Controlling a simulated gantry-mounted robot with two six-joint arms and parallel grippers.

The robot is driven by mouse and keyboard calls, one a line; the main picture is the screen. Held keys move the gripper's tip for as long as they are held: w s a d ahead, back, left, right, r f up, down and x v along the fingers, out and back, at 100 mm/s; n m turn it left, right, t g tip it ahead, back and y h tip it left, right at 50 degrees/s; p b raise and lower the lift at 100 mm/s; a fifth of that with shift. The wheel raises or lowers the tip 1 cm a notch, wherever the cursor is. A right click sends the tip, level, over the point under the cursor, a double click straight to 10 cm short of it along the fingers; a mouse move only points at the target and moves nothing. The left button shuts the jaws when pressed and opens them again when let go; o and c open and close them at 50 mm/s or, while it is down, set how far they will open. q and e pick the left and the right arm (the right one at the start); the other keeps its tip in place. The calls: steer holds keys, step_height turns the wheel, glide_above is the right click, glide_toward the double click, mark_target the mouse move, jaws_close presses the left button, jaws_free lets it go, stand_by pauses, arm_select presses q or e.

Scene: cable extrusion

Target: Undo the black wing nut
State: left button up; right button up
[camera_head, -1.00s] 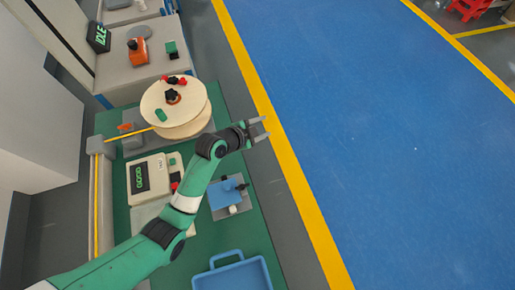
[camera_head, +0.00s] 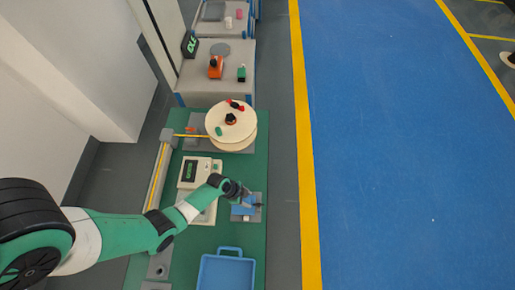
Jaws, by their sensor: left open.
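The black wing nut (camera_head: 231,119) sits at the hub of the pale wooden spool (camera_head: 243,137), on top of its upper flange. My left gripper (camera_head: 249,193) is open and empty, below and slightly right of the spool in the head view. It hangs over or near the small blue fixture (camera_head: 243,211) on a grey plate, and I cannot tell its height. The gripper is apart from the wing nut. My right gripper is not in view.
The spool's flange also carries a green piece (camera_head: 218,131) and a red and black piece (camera_head: 236,106). A cream box with a display (camera_head: 189,170) stands left of my gripper. A blue tray (camera_head: 227,272) lies at the front. Blue floor (camera_head: 400,150) is clear at right.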

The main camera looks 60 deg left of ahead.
mark_target(258, 204)
arm_select(q)
steer(key=b+x, duration=0.7)
steer(key=x, duration=0.3)
steer(key=shift+w+d+f, duration=0.15)
steer(key=shift+w+f, duration=0.05)
steer(key=shift+f, duration=0.15)
jaws_close()
